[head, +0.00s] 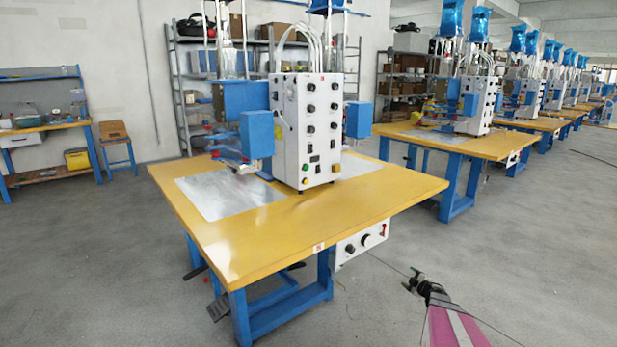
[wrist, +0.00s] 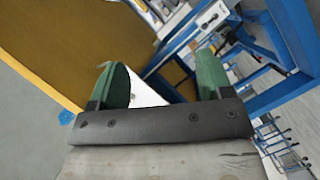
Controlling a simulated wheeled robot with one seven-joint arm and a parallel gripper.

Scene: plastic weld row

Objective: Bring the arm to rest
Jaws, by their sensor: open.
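My gripper (wrist: 163,78) shows in the wrist view with its two green fingers wide apart. Nothing is held between them; a white shape and blue bars show behind the gap. In the head view my arm reaches in from the lower right corner, and the small dark gripper (head: 414,281) at its end is over the floor, right of the near table. It looks apart from the table.
The near yellow table (head: 350,220) carries a white control box (head: 308,130) with a welding machine. A white switch box (head: 361,243) hangs under its edge. More tables (head: 510,150) line the right. Grey floor (head: 530,250) is open at right.

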